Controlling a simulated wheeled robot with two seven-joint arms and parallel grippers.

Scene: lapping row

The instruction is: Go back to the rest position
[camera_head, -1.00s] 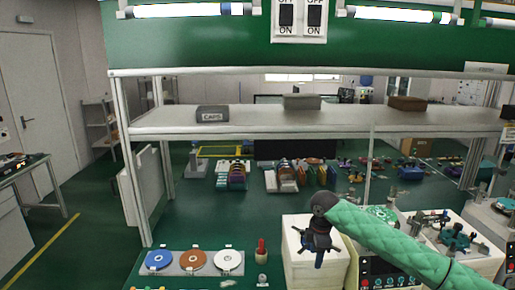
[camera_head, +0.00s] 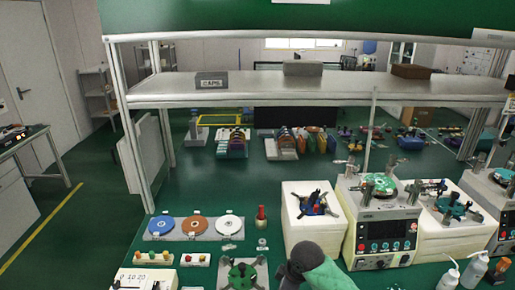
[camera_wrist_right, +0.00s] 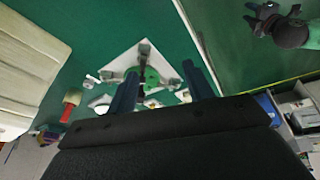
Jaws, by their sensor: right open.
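In the head view my right arm, in a green sleeve (camera_head: 328,276) with a grey wrist joint, comes in at the bottom edge, in front of the white block. Its gripper is hidden there. In the right wrist view my right gripper (camera_wrist_right: 163,86) is open, with its two dark fingers apart and nothing held. Beyond and between them in the picture is a green round fixture on a white plate, also in the head view (camera_head: 242,274). An arm part with a dark end, apparently my left gripper (camera_wrist_right: 263,14), shows at the upper right; its jaws are unclear.
A white block (camera_head: 300,240) carries a dark fixture with blue parts (camera_head: 318,204). A lapping machine (camera_head: 384,232) stands right of it. A plate holds blue, brown and white discs (camera_head: 230,225). A red-handled tool (camera_head: 261,217) stands nearby. White bottles (camera_head: 474,270) stand at lower right.

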